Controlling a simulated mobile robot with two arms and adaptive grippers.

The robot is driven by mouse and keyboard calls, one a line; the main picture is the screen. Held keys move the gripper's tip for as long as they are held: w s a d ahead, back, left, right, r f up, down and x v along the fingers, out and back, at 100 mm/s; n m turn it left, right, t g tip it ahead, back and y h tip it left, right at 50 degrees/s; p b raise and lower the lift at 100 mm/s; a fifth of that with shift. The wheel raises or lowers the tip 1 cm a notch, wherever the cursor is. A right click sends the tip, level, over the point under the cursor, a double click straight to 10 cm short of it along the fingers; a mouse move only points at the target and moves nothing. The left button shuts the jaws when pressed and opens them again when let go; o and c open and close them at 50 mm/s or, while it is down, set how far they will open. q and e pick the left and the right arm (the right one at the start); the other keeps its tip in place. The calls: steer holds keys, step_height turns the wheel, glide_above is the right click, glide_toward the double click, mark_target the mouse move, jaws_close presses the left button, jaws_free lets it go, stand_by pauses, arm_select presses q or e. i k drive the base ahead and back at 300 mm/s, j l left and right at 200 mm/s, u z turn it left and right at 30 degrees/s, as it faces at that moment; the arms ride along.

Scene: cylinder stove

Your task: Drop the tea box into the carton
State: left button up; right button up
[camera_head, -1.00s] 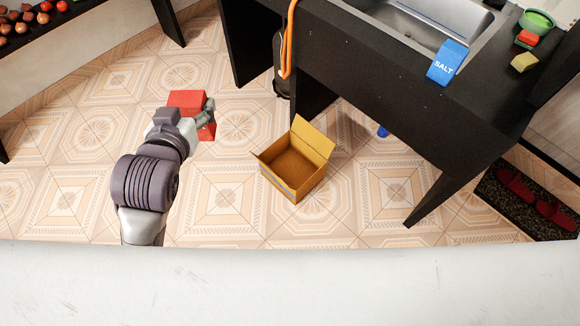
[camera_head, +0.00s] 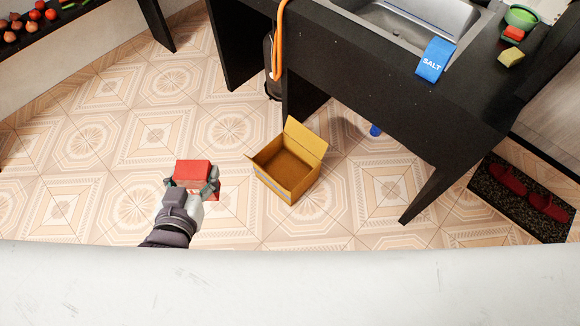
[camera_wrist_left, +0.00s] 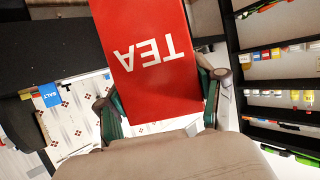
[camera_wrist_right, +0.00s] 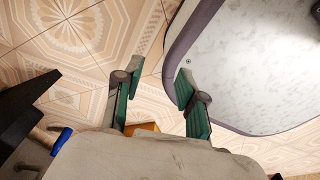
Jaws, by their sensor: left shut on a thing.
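The red tea box (camera_head: 193,172) is held between the fingers of my left gripper (camera_head: 192,187), above the floor and left of the carton. In the left wrist view the tea box (camera_wrist_left: 150,60) shows its "TEA" lettering upside down between the green-padded fingers. The open brown carton (camera_head: 288,165) stands on the tiled floor with its flaps up; no object shows inside. My right gripper (camera_wrist_right: 158,100) shows only in its own wrist view, with its fingers apart and nothing between them.
A black counter (camera_head: 400,100) with a sink stands right of and behind the carton, its leg near it. A blue salt box (camera_head: 434,60) sits on the counter edge. A dark mat (camera_head: 500,205) with red shoes lies at the right.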

mark_target(299, 175)
steer(key=i+j+z, duration=0.1)
steer(key=z, duration=0.35)
steer(key=j+z, duration=0.15)
steer(key=z, duration=0.25)
steer(key=j+z, duration=0.15)
steer(key=z, duration=0.3)
steer(key=j+z, duration=0.2)
steer(key=z, duration=0.25)
steer(key=j+z, duration=0.15)
steer(key=j, duration=0.25)
steer(key=k+j+z, duration=0.1)
steer(key=j, duration=0.3)
steer(key=j+z, duration=0.15)
steer(key=j, duration=0.3)
steer(key=k+j+z, duration=0.15)
steer(key=j, duration=0.2)
steer(key=k+j+z, duration=0.1)
steer(key=j, duration=0.3)
steer(key=k+j+z, duration=0.15)
steer(key=j, duration=0.25)
steer(key=k+j, duration=0.1)
steer(key=j, duration=0.35)
steer(key=k, duration=0.05)
